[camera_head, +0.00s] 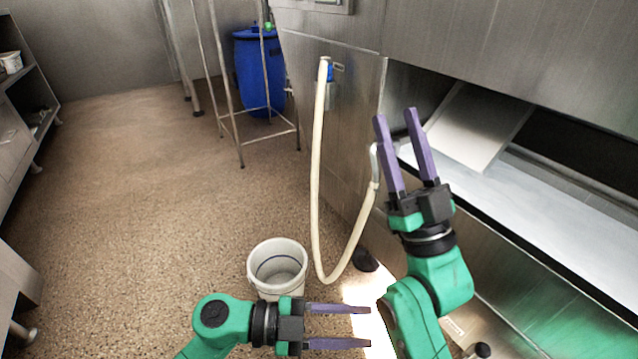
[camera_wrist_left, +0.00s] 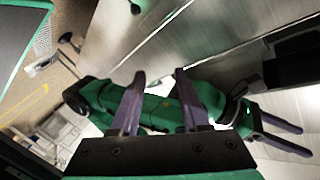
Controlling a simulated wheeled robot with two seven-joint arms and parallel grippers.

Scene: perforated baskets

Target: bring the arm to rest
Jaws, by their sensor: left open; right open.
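My left gripper (camera_head: 368,326) is low in the head view, with its two purple fingers apart and pointing right. It is open and empty, and its fingertips lie close to my right arm in the picture. My right gripper (camera_head: 396,115) is higher up, its fingers pointing up and spread, with nothing between them. It is in front of the steel counter. In the left wrist view, the fingers of my left gripper (camera_wrist_left: 160,75) stand apart at the middle. My green right arm crosses behind them, and my right gripper (camera_wrist_left: 300,142) shows at the right.
A white bucket (camera_head: 277,265) stands on the floor just beyond my left gripper. A pale hose (camera_head: 317,180) hangs from the steel machine (camera_head: 350,130). A steel counter (camera_head: 560,195) runs along the right. A blue barrel (camera_head: 258,75) is at the back. Floor at left is open.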

